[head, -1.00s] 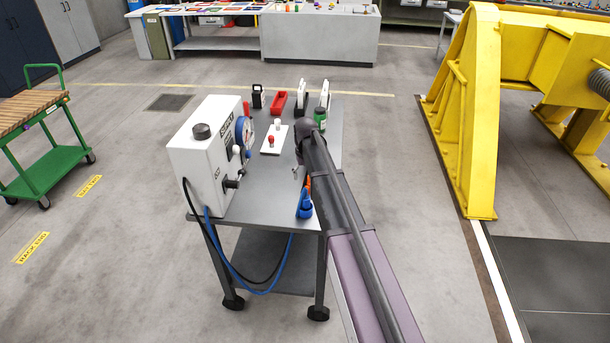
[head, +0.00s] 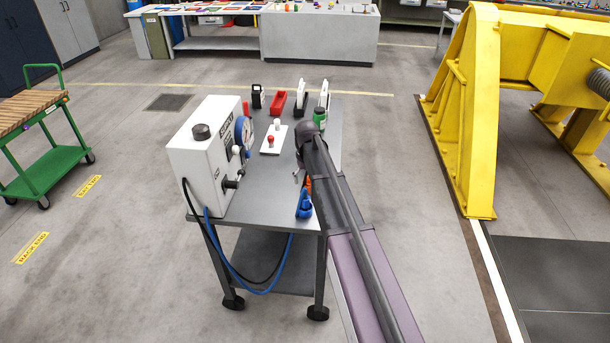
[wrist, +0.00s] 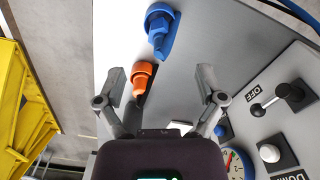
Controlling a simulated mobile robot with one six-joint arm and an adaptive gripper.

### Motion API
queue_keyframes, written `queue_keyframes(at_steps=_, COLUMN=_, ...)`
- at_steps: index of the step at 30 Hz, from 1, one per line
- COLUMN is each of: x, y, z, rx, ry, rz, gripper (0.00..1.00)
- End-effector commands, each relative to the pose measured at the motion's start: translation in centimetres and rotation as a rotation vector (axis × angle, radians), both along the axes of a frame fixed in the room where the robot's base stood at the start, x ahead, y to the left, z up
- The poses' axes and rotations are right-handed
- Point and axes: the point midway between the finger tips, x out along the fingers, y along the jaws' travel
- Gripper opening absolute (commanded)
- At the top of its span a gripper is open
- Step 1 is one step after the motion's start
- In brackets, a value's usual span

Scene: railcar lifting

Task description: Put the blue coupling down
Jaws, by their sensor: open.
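The blue coupling (head: 304,204) rests on the grey cart top near its front edge. It also shows at the top of the wrist view (wrist: 160,27), beyond my fingertips and apart from them. An orange coupling (wrist: 143,76) shows between my spread fingers in the wrist view, nearer the left one; I cannot tell whether it touches. In the head view the orange coupling (head: 308,185) is partly hidden by my arm. My gripper (wrist: 160,74) is open, with nothing clasped. In the head view only a bit of a finger shows beside my arm.
A white control box (head: 205,155) with gauge, levers and hoses stands on the cart's left side. A white plate with a red knob (head: 271,141), a red tray (head: 277,103) and a green-capped jar (head: 319,116) lie further back. A yellow frame (head: 470,110) stands right.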

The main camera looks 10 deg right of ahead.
Motion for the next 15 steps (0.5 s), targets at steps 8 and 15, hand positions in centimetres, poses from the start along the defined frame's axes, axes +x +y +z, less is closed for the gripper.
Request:
queue_keyframes(at_steps=8, x=-11.1, y=0.1, z=0.0, rx=-0.001, ry=0.0, rz=-0.021, gripper=0.88)
queue_keyframes(at_steps=15, x=-21.3, y=0.2, z=0.0, rx=-0.001, ry=0.0, rz=-0.044, gripper=0.88)
